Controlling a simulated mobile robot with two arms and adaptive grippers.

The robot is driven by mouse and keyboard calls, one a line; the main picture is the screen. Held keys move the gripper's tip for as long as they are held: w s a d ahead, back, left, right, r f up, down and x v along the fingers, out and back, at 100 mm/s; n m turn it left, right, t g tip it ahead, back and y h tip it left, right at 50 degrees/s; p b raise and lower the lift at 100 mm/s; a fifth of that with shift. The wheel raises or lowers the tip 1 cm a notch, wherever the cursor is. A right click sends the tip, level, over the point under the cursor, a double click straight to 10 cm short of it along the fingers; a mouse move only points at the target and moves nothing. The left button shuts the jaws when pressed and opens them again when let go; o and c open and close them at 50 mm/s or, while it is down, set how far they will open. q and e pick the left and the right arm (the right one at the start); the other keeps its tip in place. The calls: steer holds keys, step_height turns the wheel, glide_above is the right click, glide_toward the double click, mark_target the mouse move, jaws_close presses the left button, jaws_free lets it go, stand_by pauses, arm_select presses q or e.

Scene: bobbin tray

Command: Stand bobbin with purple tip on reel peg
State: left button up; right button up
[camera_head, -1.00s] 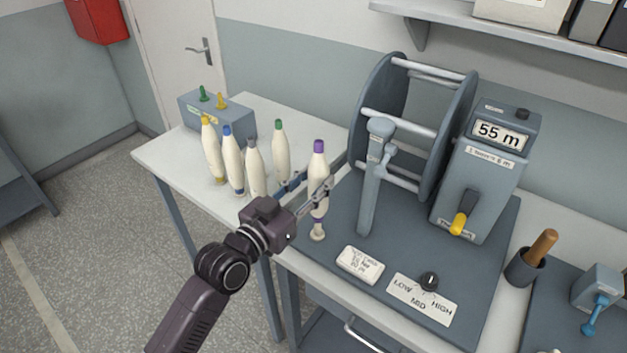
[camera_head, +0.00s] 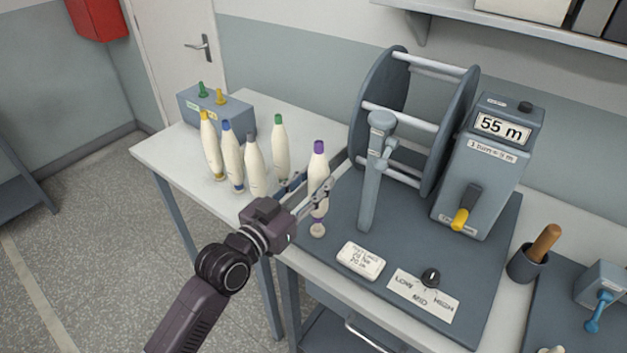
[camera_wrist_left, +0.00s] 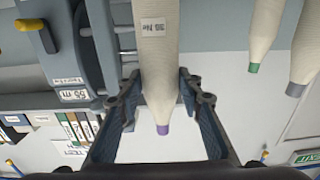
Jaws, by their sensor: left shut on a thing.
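The cream bobbin with the purple tip (camera_head: 318,166) stands upright over the front left part of the reel's dark base. My left gripper (camera_head: 316,194) is shut on it from the left. In the left wrist view the bobbin (camera_wrist_left: 158,70) lies between the two fingers (camera_wrist_left: 161,102), its purple tip toward the camera. My right gripper is not in view.
Several other bobbins (camera_head: 281,150) with differently coloured tips stand to the left, near a grey box (camera_head: 238,112). The reel (camera_head: 375,90) with its upright post (camera_head: 372,180) is close on the right. A white label block (camera_head: 360,260) lies in front.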

arm_select(q)
steer(key=shift+f+b, duration=1.4)
steer(key=shift+f, duration=0.55)
steer(key=o, duration=1.3)
steer(key=shift+r, duration=0.1)
steer(key=v, duration=1.2)
